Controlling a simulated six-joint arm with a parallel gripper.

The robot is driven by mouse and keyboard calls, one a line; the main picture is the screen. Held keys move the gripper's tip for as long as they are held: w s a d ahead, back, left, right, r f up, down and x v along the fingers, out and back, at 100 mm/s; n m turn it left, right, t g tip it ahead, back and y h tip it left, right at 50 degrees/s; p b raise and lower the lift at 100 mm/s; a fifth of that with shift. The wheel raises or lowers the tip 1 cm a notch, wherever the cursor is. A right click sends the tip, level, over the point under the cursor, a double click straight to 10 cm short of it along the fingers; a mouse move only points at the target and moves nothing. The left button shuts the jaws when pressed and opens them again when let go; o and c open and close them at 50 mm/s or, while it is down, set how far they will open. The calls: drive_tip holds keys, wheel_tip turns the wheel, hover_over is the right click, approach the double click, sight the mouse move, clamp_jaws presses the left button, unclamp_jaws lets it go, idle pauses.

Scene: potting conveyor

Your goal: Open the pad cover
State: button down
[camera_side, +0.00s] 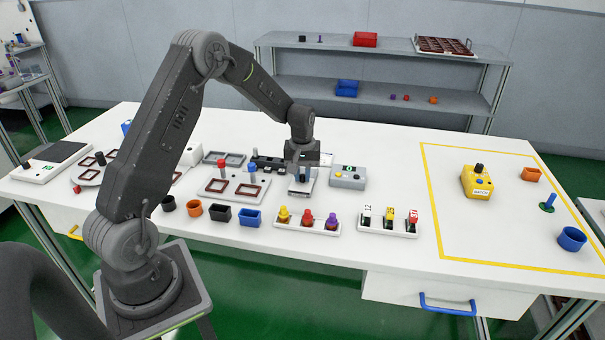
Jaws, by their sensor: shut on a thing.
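My gripper (302,170) is over the middle of the white table, pointing down at a small pale pad unit (301,190). A pale, partly see-through piece, which looks like the pad cover (326,159), shows at the jaws' right side. The jaws look shut on it, but the fingertips are small and partly hidden by my wrist. I cannot tell the cover's exact angle.
A grey control box (348,177) stands just right of the gripper. A dark conveyor strip (266,163) and a grey plate with red-brown frames (222,190) lie to the left. In front are a rack with coloured knobs (307,226), a switch rack (389,228) and small pots (220,214).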

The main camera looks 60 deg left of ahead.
drive_tip(key=shift+w+a, duration=1.65)
drive_tip(key=shift+w, duration=0.05)
drive_tip(key=c, duration=1.1)
unclamp_jaws()
drive_tip(key=shift+o, duration=0.2)
wheel_tip(320, 180, up, 14)
